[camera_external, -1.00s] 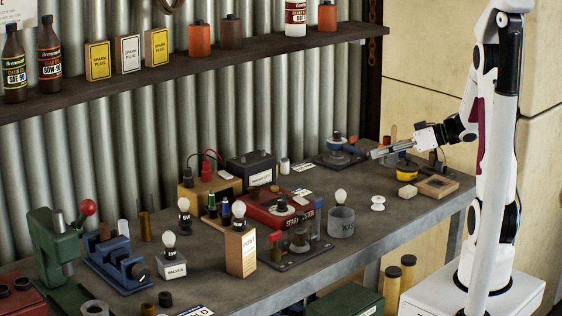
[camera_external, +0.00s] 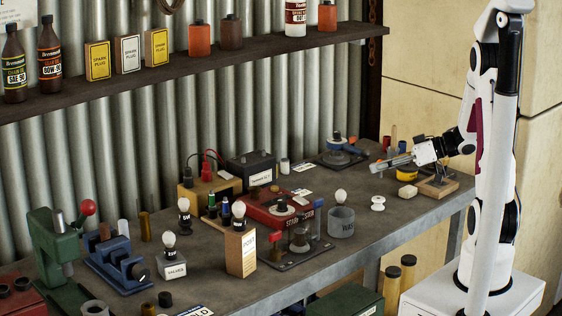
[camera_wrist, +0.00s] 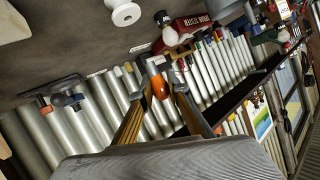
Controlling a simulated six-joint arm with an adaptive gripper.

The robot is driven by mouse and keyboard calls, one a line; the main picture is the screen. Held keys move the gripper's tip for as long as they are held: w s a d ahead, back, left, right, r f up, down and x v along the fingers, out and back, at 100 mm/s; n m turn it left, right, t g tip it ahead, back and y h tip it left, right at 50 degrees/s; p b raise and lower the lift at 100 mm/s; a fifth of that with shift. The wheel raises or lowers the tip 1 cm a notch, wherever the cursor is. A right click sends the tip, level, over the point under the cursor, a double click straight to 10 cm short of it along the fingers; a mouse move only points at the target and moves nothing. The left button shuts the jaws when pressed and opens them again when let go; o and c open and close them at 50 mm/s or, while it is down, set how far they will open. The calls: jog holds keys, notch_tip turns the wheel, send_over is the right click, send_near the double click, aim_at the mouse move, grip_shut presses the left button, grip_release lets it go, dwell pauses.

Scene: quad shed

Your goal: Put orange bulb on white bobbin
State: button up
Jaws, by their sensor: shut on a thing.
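The orange bulb (camera_wrist: 160,88) is pinched between the two fingertips of my gripper (camera_wrist: 157,92) in the wrist view. In the outside view my gripper (camera_external: 380,165) reaches left over the right end of the bench, and the bulb is too small there to make out clearly. The white bobbin (camera_external: 378,203) stands upright on the bench, below my fingertips in the picture and apart from them. It also shows at the top edge of the wrist view (camera_wrist: 122,12), with nothing seen on it.
The blue-knobbed device (camera_external: 341,152) stands behind. Bench around the bobbin is clear.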

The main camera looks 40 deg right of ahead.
aim_at(379, 198)
jog(key=shift+f, duration=1.1)
jog(key=shift+f, duration=2.05)
jog(key=shift+f, duration=0.15)
jog(key=o, duration=0.8)
jog(key=shift+c, duration=0.2)
jog(key=shift+r, duration=0.2)
jog(key=v, duration=1.2)
